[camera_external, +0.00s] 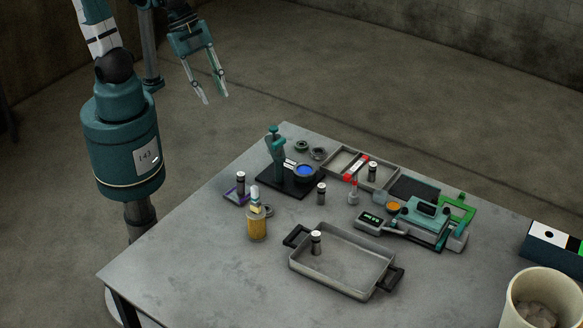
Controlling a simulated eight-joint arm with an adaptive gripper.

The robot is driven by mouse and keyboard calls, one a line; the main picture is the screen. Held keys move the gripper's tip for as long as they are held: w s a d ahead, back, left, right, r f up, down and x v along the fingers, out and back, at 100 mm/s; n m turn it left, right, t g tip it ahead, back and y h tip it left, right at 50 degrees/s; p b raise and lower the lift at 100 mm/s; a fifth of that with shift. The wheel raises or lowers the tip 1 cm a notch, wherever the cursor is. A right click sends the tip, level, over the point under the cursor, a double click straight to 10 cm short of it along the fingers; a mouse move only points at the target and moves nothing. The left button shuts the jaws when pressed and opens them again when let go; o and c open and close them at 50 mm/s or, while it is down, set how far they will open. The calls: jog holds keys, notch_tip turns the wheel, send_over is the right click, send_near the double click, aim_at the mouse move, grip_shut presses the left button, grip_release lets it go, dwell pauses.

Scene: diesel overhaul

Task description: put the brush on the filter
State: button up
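My gripper (216,98) hangs in the air beyond the far left of the table, its two fingers spread apart with nothing between them. It is well away from all the objects. I cannot tell for sure which object is the brush or which is the filter. A yellow cylinder with a pale, narrow upper part (257,222) stands at the left of the table. A red and white slim object (357,169) lies at the divided tray.
A grey pan (343,286) with black handles holds a dark-and-white cylinder (316,243). Behind are a green press stand (277,158), dark rings (318,153), a divided tray (391,184) and a teal device (425,216). A bin (541,290) stands at right. The front left tabletop is clear.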

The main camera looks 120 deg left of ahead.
jog(key=s+a+n+t, duration=0.1)
jog(key=s+n+t, duration=0.1)
jog(key=s+n, duration=0.3)
jog(key=shift+s+a+f+n, duration=0.2)
jog(key=shift+s+a+n, duration=0.2)
jog(key=shift+s, duration=1.05)
notch_tip(320, 180, down, 15)
jog(key=b, duration=1.4)
jog(key=shift+r+b, duration=0.2)
jog(key=shift+b, duration=0.1)
